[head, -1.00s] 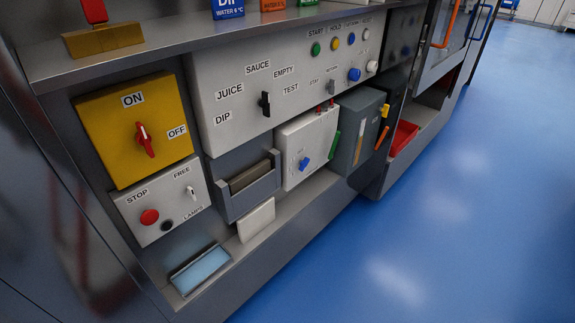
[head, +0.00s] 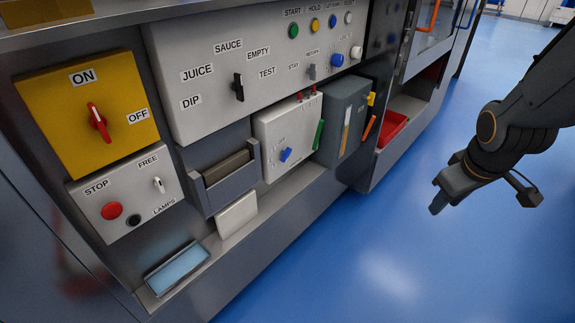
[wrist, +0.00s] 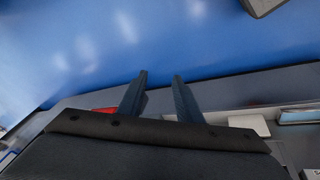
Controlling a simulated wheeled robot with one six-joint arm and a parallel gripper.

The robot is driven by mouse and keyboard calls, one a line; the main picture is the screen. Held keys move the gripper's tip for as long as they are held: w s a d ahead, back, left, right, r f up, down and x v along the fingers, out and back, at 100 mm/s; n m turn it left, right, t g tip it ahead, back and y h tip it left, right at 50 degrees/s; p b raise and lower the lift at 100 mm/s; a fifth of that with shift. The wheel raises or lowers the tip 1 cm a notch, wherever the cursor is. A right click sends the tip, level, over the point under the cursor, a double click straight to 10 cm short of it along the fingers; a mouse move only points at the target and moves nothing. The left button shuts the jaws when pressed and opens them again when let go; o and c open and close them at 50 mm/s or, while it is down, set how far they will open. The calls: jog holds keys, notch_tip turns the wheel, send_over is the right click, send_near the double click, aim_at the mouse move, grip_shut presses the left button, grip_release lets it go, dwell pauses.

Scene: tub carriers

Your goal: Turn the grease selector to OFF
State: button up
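No label reading GREASE can be read. A small white box (head: 262,125) in the middle of the console carries a blue pointer knob (head: 285,154), which may be the grease selector. The knob is slanted, and the tiny marks around it are too small to read. My gripper (head: 437,206) hangs over the blue floor at the right, well apart from the box. In the wrist view my gripper (wrist: 160,77) shows two separated fingers with nothing between them. The knob cannot be made out in the wrist view.
Left of the box are a yellow ON/OFF panel (head: 50,122) with a red handle, a STOP/LAMPS panel (head: 84,191) and a protruding grey holder (head: 208,196). A white selector panel (head: 186,117) is above. A grey box (head: 331,146) stands close right. The floor (head: 330,265) in front is clear.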

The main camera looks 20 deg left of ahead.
aim_at(285, 155)
jog(key=w+a+f+n+t+y+b, duration=0.3)
jog(key=w+a+f+n+b, duration=0.2)
jog(key=w+a+n, duration=0.4)
jog(key=w+a+f+n+t+y+b, duration=0.3)
jog(key=w+a+f+n+b, duration=0.3)
jog(key=w, duration=0.5)
jog(key=a+f+n+g+y+b, duration=0.1)
jog(key=a+n+y+b, duration=0.4)
jog(key=a+n, duration=0.4)
jog(key=w+a+f+n+g+y+b, duration=0.1)
jog(key=a+n+y+b, duration=0.4)
jog(key=a, duration=1.3)
jog(key=f+n+g+b, duration=0.1)
jog(key=n, duration=0.3)
jog(key=shift+w+a+f+y, duration=0.25)
jog(key=shift+w+a+y, duration=0.05)
jog(key=shift+a+y, duration=0.1)
grip_shut()
